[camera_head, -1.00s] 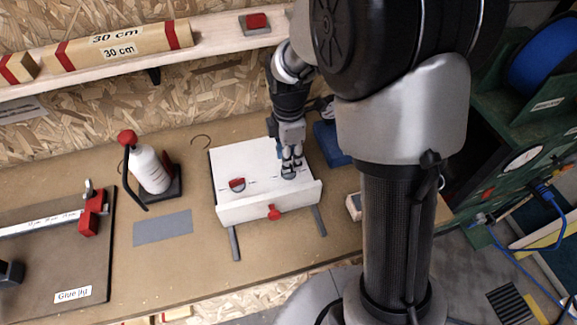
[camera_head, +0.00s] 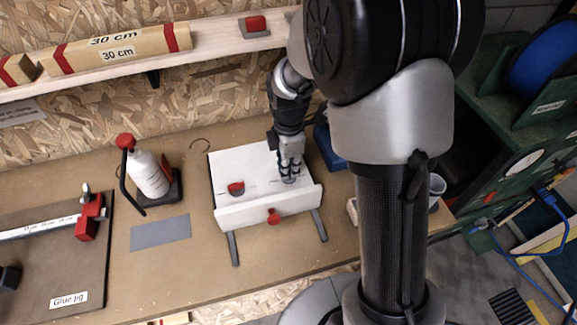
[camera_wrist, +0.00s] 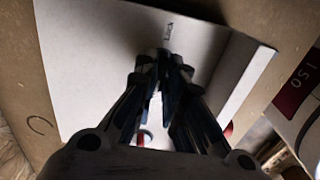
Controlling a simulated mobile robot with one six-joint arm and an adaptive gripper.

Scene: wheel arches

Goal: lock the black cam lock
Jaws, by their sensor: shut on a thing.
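A white panel (camera_head: 245,165) with a raised front lip lies on the workbench. My gripper (camera_head: 289,176) points down at the right part of the panel. Its fingers are shut at a small grey disc (camera_head: 290,180), where the black cam lock sits. The fingers hide most of this lock, so its angle cannot be told. In the wrist view my fingertips (camera_wrist: 163,62) also cover it, and a small printed mark shows on the panel (camera_wrist: 200,40) beyond them. A red cam lock (camera_head: 236,188) sits apart on the panel's left part.
A red knob (camera_head: 273,215) sticks out of the front lip. A white bottle with a red cap (camera_head: 149,172) stands left of the panel. A blue object (camera_head: 328,147) lies close behind right. A grey mat (camera_head: 160,232) and a glue jig (camera_head: 55,250) lie left.

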